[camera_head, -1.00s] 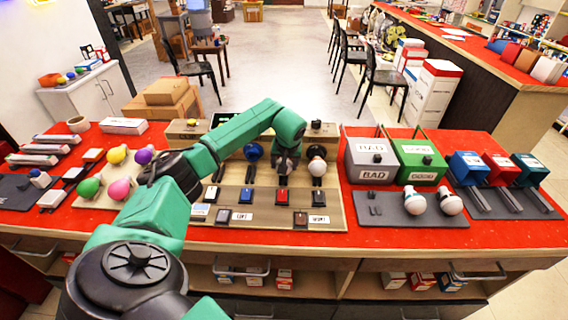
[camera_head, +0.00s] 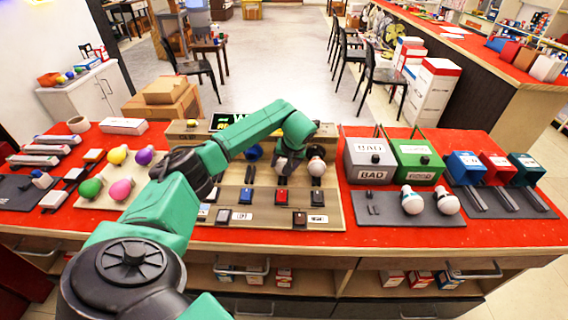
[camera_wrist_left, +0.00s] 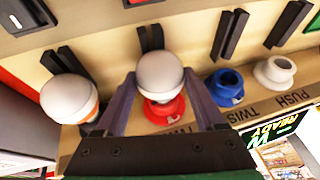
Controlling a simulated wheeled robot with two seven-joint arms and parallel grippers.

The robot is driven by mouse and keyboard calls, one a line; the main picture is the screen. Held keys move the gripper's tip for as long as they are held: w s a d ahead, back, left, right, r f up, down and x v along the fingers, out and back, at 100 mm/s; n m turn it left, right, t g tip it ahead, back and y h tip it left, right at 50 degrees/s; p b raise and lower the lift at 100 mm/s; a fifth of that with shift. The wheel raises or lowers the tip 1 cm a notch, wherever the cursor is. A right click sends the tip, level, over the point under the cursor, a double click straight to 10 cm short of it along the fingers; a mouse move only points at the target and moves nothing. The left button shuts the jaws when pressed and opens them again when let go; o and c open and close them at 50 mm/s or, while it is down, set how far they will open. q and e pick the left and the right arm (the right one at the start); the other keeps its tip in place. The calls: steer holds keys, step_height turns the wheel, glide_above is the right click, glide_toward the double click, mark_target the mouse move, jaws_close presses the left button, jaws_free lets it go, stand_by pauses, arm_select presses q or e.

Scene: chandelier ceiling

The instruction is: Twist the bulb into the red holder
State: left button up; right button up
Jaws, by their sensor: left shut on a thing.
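My left gripper (camera_head: 290,168) is over the middle of the board, its fingers pointing down. In the left wrist view its two fingers (camera_wrist_left: 160,86) are shut on the white bulb (camera_wrist_left: 160,74), one on each side. The bulb's round top faces the camera. The red holder (camera_wrist_left: 164,110) is directly under the bulb; the bulb covers its mouth, so I cannot tell how deep the base sits. My right gripper is not in view.
A blue holder (camera_wrist_left: 226,86) and a white holder (camera_wrist_left: 274,74) stand right of the red one in the wrist view. Another bulb (camera_wrist_left: 70,98) stands close on the left. Two bulbs (camera_head: 412,203) lie on a grey mat near the BAD box (camera_head: 370,163).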

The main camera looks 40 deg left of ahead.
arm_select(q)
steer(key=shift+w+d+g+y+p, duration=0.1)
steer(key=shift+g+y+p, duration=0.25)
steer(key=shift+y, duration=0.35)
steer(key=shift+m+g+y, duration=0.25)
steer(key=shift+m+y, duration=0.05)
steer(key=shift+y, duration=0.1)
